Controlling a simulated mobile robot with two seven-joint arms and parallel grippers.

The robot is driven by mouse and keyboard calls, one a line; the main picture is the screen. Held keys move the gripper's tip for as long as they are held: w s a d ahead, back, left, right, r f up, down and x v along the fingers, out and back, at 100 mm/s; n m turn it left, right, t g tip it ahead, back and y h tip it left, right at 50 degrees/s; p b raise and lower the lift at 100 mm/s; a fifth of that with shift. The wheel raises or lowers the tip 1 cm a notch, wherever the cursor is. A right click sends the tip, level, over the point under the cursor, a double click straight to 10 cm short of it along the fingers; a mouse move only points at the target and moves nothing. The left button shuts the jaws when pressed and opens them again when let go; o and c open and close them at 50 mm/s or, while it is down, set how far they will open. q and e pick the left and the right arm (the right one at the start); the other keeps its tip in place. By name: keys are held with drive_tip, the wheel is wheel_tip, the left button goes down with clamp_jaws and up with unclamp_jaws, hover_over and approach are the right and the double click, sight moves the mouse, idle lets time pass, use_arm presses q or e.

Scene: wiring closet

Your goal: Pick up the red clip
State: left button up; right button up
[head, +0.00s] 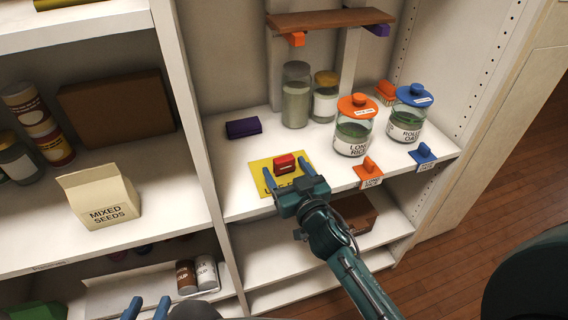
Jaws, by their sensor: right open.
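The red clip (286,161) sits on a yellow card (260,168) with dark lettering, on the white shelf in the middle. My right gripper (285,168) is open, with one blue finger on each side of the clip in the picture. I cannot tell whether either finger touches it. The gripper's body hides the lower part of the card and its lettering. My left gripper (149,304) shows only as two separated blue fingers at the bottom edge, open and empty, far from the clip.
Glass jars (296,96) stand behind, including one labelled long rice (354,127) and an oats jar (408,116) at right. A brown wooden ledge (330,18) hangs above.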

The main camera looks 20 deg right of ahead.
sight(286, 162)
drive_tip(key=w, duration=0.2)
drive_tip(key=w+r, duration=0.1)
drive_tip(key=w, duration=0.1)
drive_tip(key=shift+w, duration=0.4)
drive_tip(key=shift+c, duration=0.4)
drive_tip(key=c, duration=1)
drive_tip(key=shift+s, duration=0.1)
drive_tip(key=shift+s+r, duration=0.15)
drive_tip(key=shift+r, duration=0.1)
wheel_tip(286, 162, up, 6)
drive_tip(key=p, duration=0.3)
drive_tip(key=shift+s+r, duration=0.15)
drive_tip(key=shift+r, duration=0.1)
drive_tip(key=s, duration=1.9)
drive_tip(key=shift+s+d+b, duration=0.1)
drive_tip(key=shift+d+b, duration=0.25)
